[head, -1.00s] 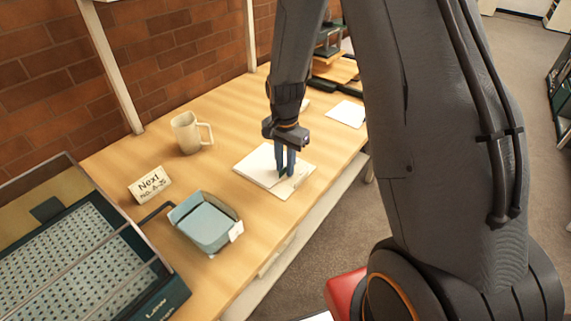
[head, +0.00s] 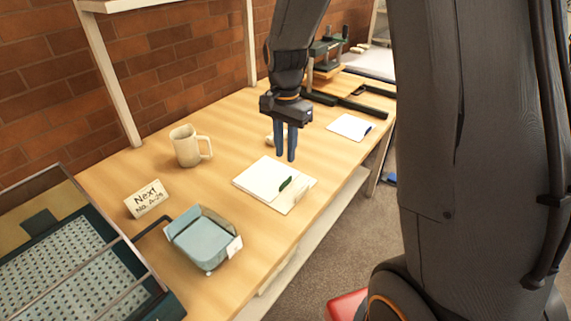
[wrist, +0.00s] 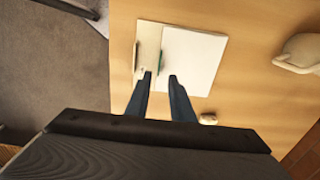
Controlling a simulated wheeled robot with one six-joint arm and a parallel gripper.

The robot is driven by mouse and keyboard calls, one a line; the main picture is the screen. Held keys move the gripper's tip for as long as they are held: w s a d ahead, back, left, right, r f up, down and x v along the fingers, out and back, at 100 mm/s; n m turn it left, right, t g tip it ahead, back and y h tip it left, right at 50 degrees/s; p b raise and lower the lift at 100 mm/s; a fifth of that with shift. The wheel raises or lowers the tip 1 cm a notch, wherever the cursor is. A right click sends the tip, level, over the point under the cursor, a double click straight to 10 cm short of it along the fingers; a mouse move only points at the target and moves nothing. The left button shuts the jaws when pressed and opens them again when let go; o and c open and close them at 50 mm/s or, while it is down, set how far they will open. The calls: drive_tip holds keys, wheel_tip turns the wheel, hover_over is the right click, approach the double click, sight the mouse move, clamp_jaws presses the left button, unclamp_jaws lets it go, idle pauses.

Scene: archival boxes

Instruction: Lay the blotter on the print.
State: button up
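A white sheet with a green tab (head: 285,184), seemingly the blotter (head: 262,177), lies flat on the table. It rests on or overlaps a cream sheet, perhaps the print (head: 300,193), which shows as a strip along its right side. In the wrist view the white sheet (wrist: 198,62) covers most of the stack, with the cream strip (wrist: 149,45) to its left. I cannot tell how much of the cream sheet lies underneath. My gripper (head: 287,158) is open and empty above the table, just behind the stack; its parted fingers also show in the wrist view (wrist: 160,74).
A mug (head: 186,146), a sign card (head: 147,199) and a blue-grey tray (head: 203,239) stand to the left. Another white sheet (head: 349,127) lies at the right, before a dark press-like device (head: 326,62). A small pale object (head: 270,139) sits behind my fingers.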

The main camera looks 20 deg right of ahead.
drive_tip(key=s+n, duration=1)
drive_tip(key=s, duration=0.7)
drive_tip(key=shift+n+t, duration=0.4)
